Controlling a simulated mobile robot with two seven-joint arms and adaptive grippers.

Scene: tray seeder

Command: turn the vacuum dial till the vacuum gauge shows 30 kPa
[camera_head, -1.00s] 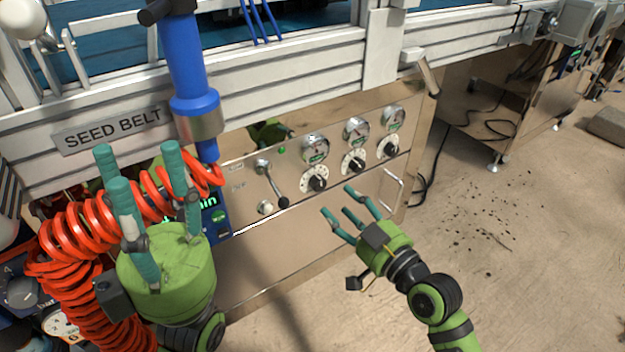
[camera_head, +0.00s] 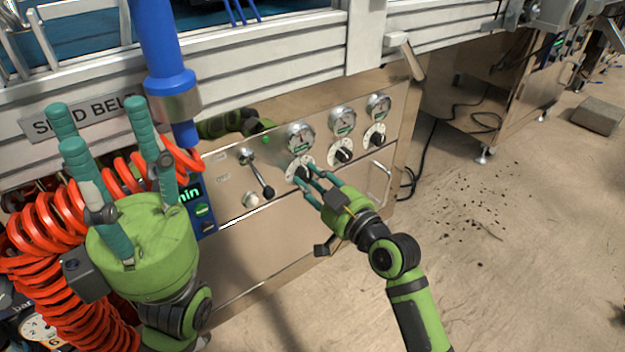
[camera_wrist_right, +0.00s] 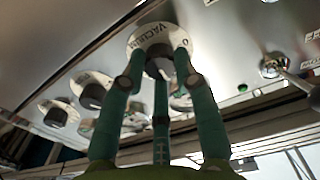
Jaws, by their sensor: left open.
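The vacuum dial (camera_head: 291,171) is the leftmost of three dials on the steel panel. Its white plate reads "VACUUM" in the right wrist view (camera_wrist_right: 150,36), around a dark knob (camera_wrist_right: 158,64). The gauge (camera_head: 300,137) above it is too small to read. My right gripper (camera_head: 306,175) is at this dial. Its fingers are spread around the knob, tips close to the plate; I cannot tell whether they touch the knob. My left gripper (camera_head: 108,130) is open and empty, pointing up, left of the panel.
Two more dials (camera_head: 343,151) (camera_head: 375,136) with gauges sit to the right. A lever (camera_head: 258,175) is left of the vacuum dial. Red coiled hose (camera_head: 45,235) and a blue tube (camera_head: 165,50) surround my left gripper. Floor right of the panel is mostly clear.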

